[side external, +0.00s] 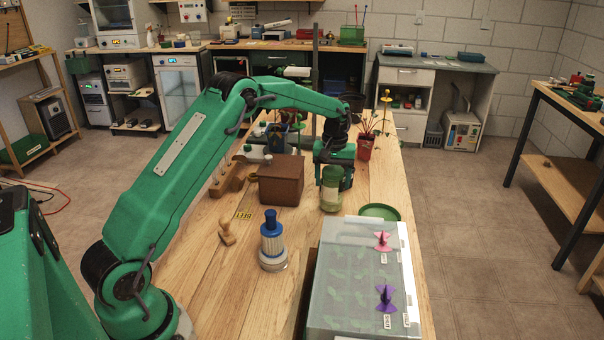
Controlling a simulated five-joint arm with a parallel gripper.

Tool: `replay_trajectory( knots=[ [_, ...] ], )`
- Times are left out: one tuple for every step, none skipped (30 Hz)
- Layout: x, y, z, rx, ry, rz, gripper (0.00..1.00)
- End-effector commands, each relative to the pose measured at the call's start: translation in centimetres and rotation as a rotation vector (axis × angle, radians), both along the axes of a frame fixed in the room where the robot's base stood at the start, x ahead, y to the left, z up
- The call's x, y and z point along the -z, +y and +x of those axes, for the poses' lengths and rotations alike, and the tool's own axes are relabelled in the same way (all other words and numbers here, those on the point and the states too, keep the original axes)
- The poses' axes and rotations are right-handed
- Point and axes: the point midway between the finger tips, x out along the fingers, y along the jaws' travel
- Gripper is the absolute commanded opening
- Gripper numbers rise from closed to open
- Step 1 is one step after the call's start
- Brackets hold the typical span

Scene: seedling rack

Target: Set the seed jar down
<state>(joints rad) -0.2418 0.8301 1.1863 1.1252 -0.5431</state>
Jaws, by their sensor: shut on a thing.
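The seed jar (331,200) is a small pale green, see-through jar with contents inside. It is upright in the side external view, just right of the brown box. My gripper (334,178) points down from above and is shut on the jar's upper part. The jar's bottom is at or very close to the wooden table (205,290); I cannot tell if it touches. The far side of the jar and part of the fingers are hidden.
A brown box (281,182) stands close left of the jar. A green saucer (380,211) and a translucent lidded tray (345,260) with pink and purple clips are at the front right. A blue-topped bottle (272,243) and wooden stamp (227,233) stand nearer. A red pot (365,150) stands behind.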

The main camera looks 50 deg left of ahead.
Motion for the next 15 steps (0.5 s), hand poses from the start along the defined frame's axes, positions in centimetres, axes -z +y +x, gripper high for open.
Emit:
replay_trajectory(
  knots=[
    [0.08,0.01,0.04,0.0,-0.002,0.001,0.16],
    [0.12,0.01,0.04,0.0,-0.002,0.001,0.16],
    [0.13,0.01,0.05,0.0,-0.002,0.001,0.16],
    [0.12,0.01,0.05,0.0,-0.002,0.001,0.16],
    [0.12,0.01,0.05,0.0,-0.002,0.001,0.16],
    [0.11,0.01,0.05,0.0,-0.002,0.001,0.16],
    [0.11,0.01,0.05,0.0,-0.002,0.001,0.16],
    [0.11,0.01,0.05,0.0,-0.002,0.001,0.16],
    [0.14,0.0,0.04,0.0,-0.002,0.001,0.16],
    [0.18,0.01,0.04,0.0,-0.002,0.001,0.16],
    [0.24,0.01,0.04,0.0,-0.001,0.0,0.16],
    [0.34,0.0,0.03,0.0,-0.001,0.0,0.16],
    [0.4,0.0,0.03,0.0,-0.001,0.0,0.16],
    [0.47,0.0,0.03,0.0,-0.001,0.0,0.16],
    [0.51,-0.01,-0.01,0.0,0.0,0.0,0.73]
  ],
)
